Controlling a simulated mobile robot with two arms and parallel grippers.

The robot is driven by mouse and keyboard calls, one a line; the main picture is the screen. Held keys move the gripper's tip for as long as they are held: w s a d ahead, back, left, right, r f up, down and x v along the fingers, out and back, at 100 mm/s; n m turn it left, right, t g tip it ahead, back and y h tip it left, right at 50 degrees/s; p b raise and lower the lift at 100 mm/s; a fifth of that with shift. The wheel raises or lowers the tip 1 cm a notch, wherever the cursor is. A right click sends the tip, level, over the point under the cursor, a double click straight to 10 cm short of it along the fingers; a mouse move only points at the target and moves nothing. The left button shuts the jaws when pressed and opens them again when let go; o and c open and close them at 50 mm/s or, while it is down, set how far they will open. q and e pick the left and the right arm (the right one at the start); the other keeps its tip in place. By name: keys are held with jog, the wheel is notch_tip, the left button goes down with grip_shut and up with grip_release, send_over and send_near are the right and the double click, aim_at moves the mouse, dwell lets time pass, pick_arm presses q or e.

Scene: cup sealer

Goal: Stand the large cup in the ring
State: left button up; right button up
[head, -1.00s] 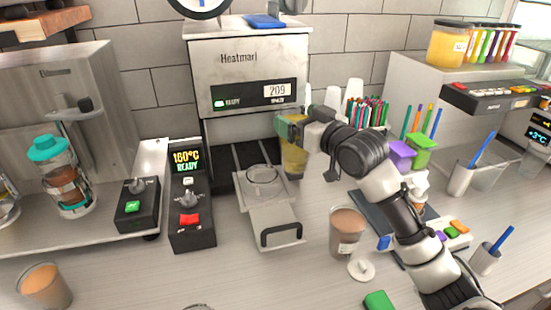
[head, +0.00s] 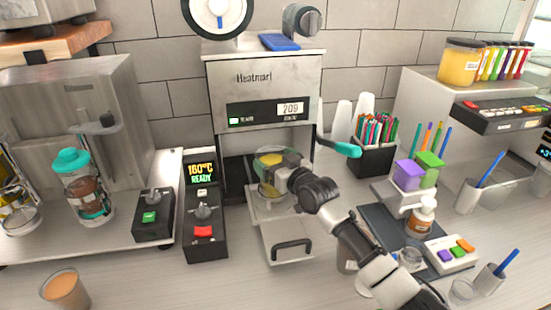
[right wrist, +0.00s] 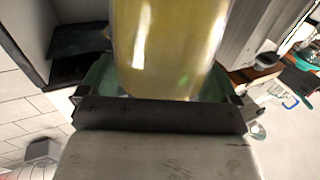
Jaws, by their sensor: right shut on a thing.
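My right gripper (head: 280,162) is shut on the large cup, a clear cup with yellow contents (head: 268,188). It holds the cup over the sealer's pull-out tray (head: 287,240). The cup also fills the upper middle of the right wrist view (right wrist: 170,45), between the green finger pads. The ring in the tray is largely hidden behind my gripper and the cup. I cannot tell whether the cup's base is inside the ring or above it. My left gripper is not in view.
The sealer body (head: 262,85) stands behind the tray, with a teal-tipped lever (head: 345,149) at its right. A black control box (head: 205,215) stands close on the left. A brown-filled cup (head: 346,262) is partly hidden behind my right arm. A pen holder (head: 374,155) stands right.

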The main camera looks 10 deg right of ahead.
jog(key=shift+r, duration=0.15)
jog(key=shift+f+b, duration=0.3)
jog(key=o, duration=1.3)
jog(key=shift+f, duration=0.1)
jog(key=shift+o, duration=0.2)
jog(key=shift+s, duration=0.1)
jog(key=shift+r+p, duration=0.35)
jog(key=shift+r, duration=0.1)
jog(key=b+v, duration=0.2)
jog(key=v, duration=0.5)
jog(key=shift+s, duration=0.25)
